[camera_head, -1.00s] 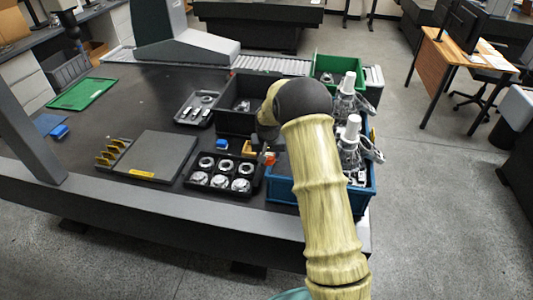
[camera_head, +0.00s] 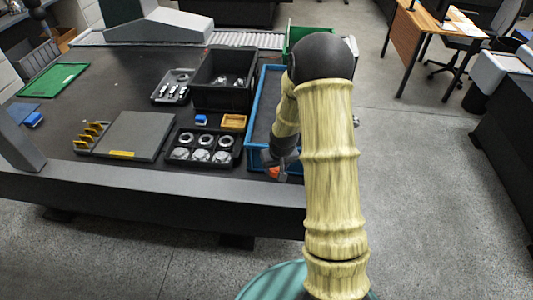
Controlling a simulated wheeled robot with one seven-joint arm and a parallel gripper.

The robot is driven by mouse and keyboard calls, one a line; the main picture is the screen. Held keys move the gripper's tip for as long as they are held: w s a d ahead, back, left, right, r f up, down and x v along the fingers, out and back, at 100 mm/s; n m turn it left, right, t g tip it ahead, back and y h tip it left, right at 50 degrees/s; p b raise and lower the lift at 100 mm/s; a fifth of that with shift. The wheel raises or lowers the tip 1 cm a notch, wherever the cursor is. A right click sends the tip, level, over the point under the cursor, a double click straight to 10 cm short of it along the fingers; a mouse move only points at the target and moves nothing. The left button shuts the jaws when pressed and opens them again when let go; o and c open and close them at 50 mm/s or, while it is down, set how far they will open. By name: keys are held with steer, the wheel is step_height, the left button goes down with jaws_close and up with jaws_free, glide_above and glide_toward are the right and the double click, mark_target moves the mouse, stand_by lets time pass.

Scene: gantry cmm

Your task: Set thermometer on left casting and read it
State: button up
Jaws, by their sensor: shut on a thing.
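My gripper (camera_head: 281,165) is dark and small in the head view, at the near left edge of the blue crate (camera_head: 251,160). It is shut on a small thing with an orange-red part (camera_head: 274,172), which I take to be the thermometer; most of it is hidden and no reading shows. My upper arm hides the right side of the crate. I see no clear left casting; several silver round parts (camera_head: 201,155) sit in a black tray, and I cannot tell if these are castings.
A grey plate (camera_head: 140,133) lies left of the black tray. A black bin (camera_head: 224,95) stands behind it, beside a grey tray (camera_head: 157,97) of parts. A small yellow tray (camera_head: 233,121) and a blue block (camera_head: 202,120) lie between. The dark table's left middle is clear.

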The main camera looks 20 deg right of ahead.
steer(key=f+b, duration=0.2)
steer(key=f, duration=0.1)
steer(key=s+f+b, duration=0.1)
steer(key=f+b, duration=0.2)
steer(key=s+f+b, duration=0.1)
steer(key=f+b, duration=0.2)
steer(key=shift+s+d+f, duration=0.1)
steer(key=shift+d+f, duration=0.15)
steer(key=shift+d, duration=0.1)
steer(key=shift+r, duration=0.1)
steer(key=shift+d, duration=0.1)
